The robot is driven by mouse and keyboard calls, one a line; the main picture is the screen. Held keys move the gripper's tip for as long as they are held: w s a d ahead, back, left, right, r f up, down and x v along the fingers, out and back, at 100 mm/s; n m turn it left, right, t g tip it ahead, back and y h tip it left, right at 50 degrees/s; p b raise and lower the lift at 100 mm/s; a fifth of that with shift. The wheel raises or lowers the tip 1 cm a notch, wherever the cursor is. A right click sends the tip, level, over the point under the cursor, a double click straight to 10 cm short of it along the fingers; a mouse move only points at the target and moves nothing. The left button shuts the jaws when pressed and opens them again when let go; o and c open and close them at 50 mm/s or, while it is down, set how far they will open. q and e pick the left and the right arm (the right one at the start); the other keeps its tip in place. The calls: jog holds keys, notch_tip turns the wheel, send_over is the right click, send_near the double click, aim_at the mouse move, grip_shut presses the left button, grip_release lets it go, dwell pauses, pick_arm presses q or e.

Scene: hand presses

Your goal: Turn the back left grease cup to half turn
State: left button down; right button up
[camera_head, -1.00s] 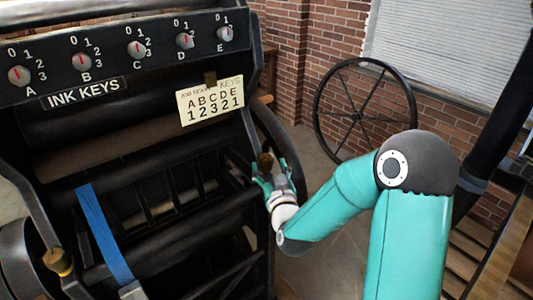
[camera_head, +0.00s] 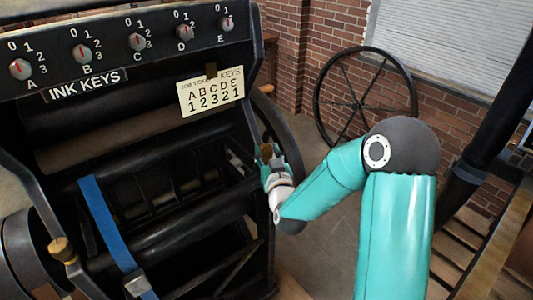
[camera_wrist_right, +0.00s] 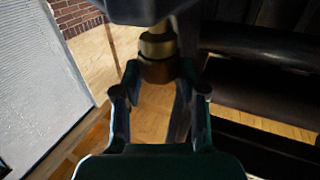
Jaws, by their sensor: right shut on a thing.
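A brass grease cup (camera_wrist_right: 159,46) hangs below a dark part of the press in the right wrist view. My right gripper (camera_wrist_right: 159,70) has its two fingers on either side of the cup's lower part and is shut on it. In the head view the same gripper (camera_head: 268,158) is at the right side of the black press, with a small brown top of the cup (camera_head: 266,149) showing between its fingers. No turn mark on the cup is readable. I cannot tell from these views whether it is the back left one. My left gripper is not in view.
The black press (camera_head: 130,140) fills the left, with a row of ink key knobs (camera_head: 137,42) and a paper card (camera_head: 211,92). A blue strap (camera_head: 105,222) crosses it. A brass-coloured fitting (camera_head: 62,249) sits at lower left. A spoked wheel (camera_head: 361,118) stands by the brick wall.

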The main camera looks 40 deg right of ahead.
aim_at(266, 152)
jog(key=shift+w+a+m+h+b, duration=0.15)
jog(key=shift+m+h+b, duration=0.15)
jog(key=shift+h+b, duration=0.15)
jog(key=shift+m+g+h+b, duration=0.5)
jog(key=shift+g+h, duration=0.15)
jog(key=shift+g, duration=0.05)
jog(key=shift+r, duration=0.1)
jog(key=o, duration=1.1)
notch_tip(266, 152, up, 10)
jog(key=shift+f, duration=0.1)
